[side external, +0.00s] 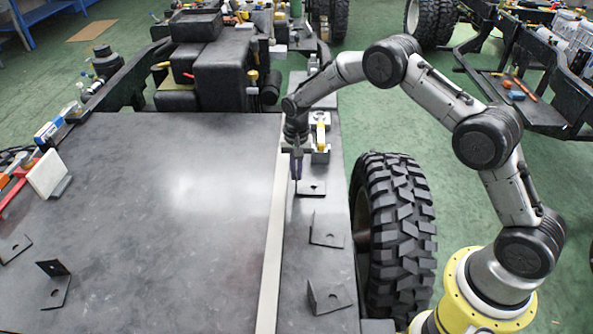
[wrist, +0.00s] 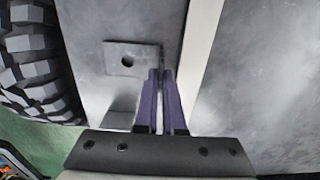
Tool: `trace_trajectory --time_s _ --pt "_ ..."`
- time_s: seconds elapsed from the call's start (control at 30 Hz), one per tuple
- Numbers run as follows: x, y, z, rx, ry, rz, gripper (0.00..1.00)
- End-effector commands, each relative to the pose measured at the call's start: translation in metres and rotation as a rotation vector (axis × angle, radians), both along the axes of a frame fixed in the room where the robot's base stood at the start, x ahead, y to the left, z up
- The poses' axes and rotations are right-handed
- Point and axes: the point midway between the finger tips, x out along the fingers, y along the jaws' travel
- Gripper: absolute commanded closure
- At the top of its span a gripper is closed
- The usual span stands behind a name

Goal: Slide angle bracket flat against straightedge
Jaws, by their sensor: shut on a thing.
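The straightedge (side external: 274,240) is a long pale strip along the dark table, left of my gripper; in the wrist view the straightedge (wrist: 199,45) runs on the right. A dark angle bracket (side external: 312,188) with a hole lies just right of it; the wrist view shows its holed plate (wrist: 113,57). My gripper (side external: 296,178) points down with purple fingers at this bracket's straightedge-side edge, shut on it. In the wrist view my gripper (wrist: 160,75) stands a small gap from the straightedge.
More dark brackets stand right of the straightedge, one at mid-strip (side external: 327,230) and one nearer (side external: 328,297). Others lie at the table's left (side external: 53,285). A big tyre (side external: 396,225) stands beside the table's right edge. The table left of the straightedge is mostly clear.

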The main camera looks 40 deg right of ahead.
Motion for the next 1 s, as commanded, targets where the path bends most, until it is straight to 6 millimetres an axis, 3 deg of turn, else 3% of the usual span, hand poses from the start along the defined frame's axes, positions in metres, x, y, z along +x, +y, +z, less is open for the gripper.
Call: trace_trajectory --time_s 0.53,0.6,0.73,1.0 --pt "0.0009 0.0001 -0.004 0.0 -0.003 0.0 1.0" --pt "0.001 0.0 -0.0038 0.0 -0.003 0.0 0.81" --pt "0.0007 0.0001 -0.0041 0.0 -0.001 0.0 0.59" --pt "-0.0007 0.0 -0.0054 0.0 0.001 0.0 0.59"
